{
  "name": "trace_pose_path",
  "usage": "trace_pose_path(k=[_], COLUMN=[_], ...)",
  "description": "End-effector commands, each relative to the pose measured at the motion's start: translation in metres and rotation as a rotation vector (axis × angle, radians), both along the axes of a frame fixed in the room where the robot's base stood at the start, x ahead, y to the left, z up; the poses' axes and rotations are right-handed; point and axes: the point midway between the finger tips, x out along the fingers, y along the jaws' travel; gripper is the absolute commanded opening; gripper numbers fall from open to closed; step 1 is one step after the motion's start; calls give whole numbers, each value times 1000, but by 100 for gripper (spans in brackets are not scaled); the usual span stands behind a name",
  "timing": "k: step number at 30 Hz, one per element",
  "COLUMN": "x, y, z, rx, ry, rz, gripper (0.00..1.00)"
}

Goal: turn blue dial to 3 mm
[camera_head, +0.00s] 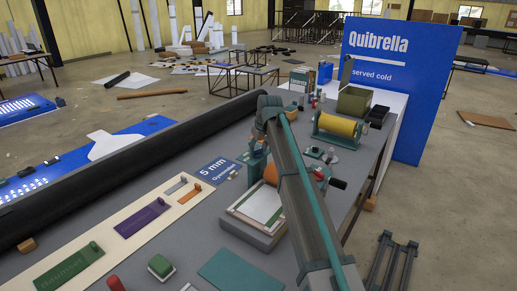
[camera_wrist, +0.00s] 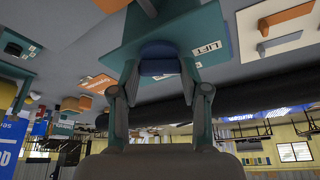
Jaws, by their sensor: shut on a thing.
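The blue dial (camera_wrist: 160,60) sits between the two fingers of my gripper (camera_wrist: 159,68) in the wrist view, which shows the scene upside down. The fingers are shut on its sides. The dial is on a teal block (camera_wrist: 165,28) with white labels, one reading "LIFT". In the head view my gripper (camera_head: 258,148) is over the teal block, beside a white-framed panel. There, my arm and gripper hide most of the dial. I cannot read the dial's setting in either view.
A blue "5 mm" card (camera_head: 213,170) lies left of my gripper. A yellow spool (camera_head: 338,125) stands to the right. A long black roll (camera_head: 130,160) runs along the left table edge.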

Motion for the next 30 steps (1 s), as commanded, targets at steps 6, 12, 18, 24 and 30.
trace_pose_path(k=[6,12,18,24,30], x=[-1,0,0,1,2], y=[2,4,6,7,8], z=[0,0,1,1,0], rx=[0,0,-1,-1,0], ry=[-1,-2,-3,-3,-3], rz=[-163,-352,-541,-732,-923], gripper=[11,11,11,11,11])
